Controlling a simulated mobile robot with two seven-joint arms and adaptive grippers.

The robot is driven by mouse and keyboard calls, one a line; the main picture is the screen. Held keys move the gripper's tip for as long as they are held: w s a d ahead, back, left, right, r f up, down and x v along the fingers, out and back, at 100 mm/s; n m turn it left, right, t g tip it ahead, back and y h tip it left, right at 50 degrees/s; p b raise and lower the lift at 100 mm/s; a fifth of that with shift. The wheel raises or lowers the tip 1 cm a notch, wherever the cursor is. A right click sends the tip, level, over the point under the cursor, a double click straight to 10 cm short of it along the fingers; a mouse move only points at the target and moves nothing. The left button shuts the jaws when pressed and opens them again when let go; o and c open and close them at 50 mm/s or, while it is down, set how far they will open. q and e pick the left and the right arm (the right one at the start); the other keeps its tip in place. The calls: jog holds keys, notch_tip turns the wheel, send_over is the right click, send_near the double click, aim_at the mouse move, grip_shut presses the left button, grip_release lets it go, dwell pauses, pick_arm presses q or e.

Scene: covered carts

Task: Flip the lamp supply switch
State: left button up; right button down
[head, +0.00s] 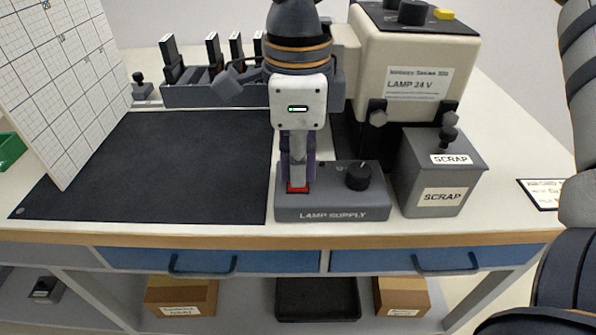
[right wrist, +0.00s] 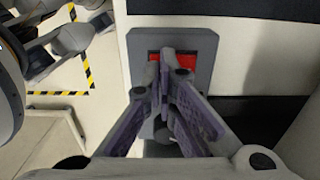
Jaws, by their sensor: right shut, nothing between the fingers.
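The lamp supply (head: 330,205) is a dark grey box labelled LAMP SUPPLY near the table's front edge. It has a red switch (head: 297,188) on its left side and a black knob (head: 358,177) to the right. My right gripper (head: 297,180) points down over the red switch, shut and empty. In the right wrist view its fingertips (right wrist: 165,65) are together in front of the red switch (right wrist: 182,66) and hide part of it. I cannot tell whether they touch it. I cannot make out my left gripper.
A grey SCRAP box (head: 435,190) stands just right of the supply. The cream LAMP 24 V unit (head: 415,75) is behind it. A dark mat (head: 150,165) lies clear at left, beside a white gridded board (head: 60,80). A grey rack (head: 215,95) stands at the back.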

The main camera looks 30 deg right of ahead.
jog(key=shift+r, duration=3.45)
